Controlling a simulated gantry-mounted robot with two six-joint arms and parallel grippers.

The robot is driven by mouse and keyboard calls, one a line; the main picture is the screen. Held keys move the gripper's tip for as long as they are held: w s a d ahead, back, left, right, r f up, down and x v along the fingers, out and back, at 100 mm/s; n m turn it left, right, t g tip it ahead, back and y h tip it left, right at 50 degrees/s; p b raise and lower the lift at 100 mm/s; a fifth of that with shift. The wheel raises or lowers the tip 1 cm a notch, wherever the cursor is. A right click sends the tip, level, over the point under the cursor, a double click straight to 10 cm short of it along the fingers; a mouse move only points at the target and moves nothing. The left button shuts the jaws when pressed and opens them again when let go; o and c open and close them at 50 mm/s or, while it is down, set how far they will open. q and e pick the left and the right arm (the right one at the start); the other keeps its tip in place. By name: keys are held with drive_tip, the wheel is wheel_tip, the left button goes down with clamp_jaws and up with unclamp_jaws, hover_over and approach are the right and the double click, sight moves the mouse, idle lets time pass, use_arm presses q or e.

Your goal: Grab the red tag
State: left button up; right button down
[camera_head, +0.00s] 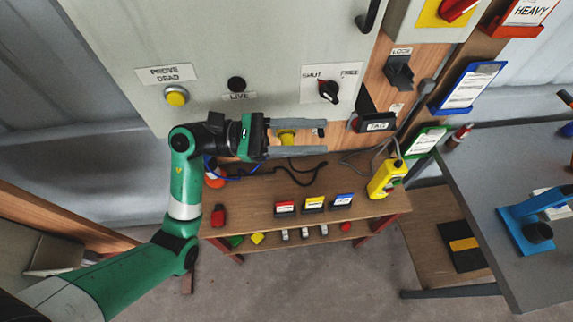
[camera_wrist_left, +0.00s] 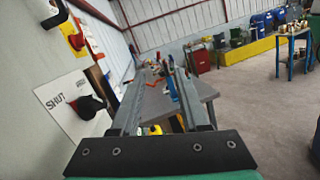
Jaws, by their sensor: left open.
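A small card-like tag with a red top edge, white face and dark base (camera_head: 285,208) stands on the wooden shelf (camera_head: 250,196), leftmost of three. A yellow-topped one (camera_head: 314,203) and a blue-topped one (camera_head: 343,200) stand to its right. My left gripper (camera_head: 325,137) is open and empty above and behind these tags, level with the cabinet front, fingers pointing right. Its two fingers also show in the left wrist view (camera_wrist_left: 160,78), with nothing between them. The red tag cannot be made out in the wrist view. My right gripper is not in view.
The grey cabinet (camera_head: 230,45) with a black rotary switch (camera_head: 328,91) stands behind the gripper. A yellow handheld box (camera_head: 387,179) sits at the shelf's right end, a red object (camera_head: 218,215) at its left. A grey table (camera_head: 510,190) stands right. Black cable lies behind the tags.

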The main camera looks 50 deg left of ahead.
use_arm(q)
drive_tip(key=s+a+f+n+g+y+b, duration=0.1)
drive_tip(key=a+f+y+b, duration=0.2)
drive_tip(key=f, duration=0.8)
drive_tip(key=s+a+f+n+y+b, duration=0.1)
drive_tip(key=a+f+n+y+b, duration=0.2)
drive_tip(key=f, duration=0.9)
drive_tip(key=n+g+y+b, duration=0.1)
drive_tip(key=g+y+b, duration=0.1)
drive_tip(key=b, duration=0.5)
approach(285, 207)
drive_tip(key=b+x, duration=0.1)
drive_tip(key=x, duration=0.2)
drive_tip(key=b+x, duration=0.1)
drive_tip(key=x, duration=0.2)
drive_tip(key=f+b+x, duration=0.1)
drive_tip(key=b+x, duration=0.1)
drive_tip(key=x, duration=0.2)
drive_tip(key=shift+a, duration=0.25)
drive_tip(key=shift+w+d, duration=0.1)
clamp_jaws()
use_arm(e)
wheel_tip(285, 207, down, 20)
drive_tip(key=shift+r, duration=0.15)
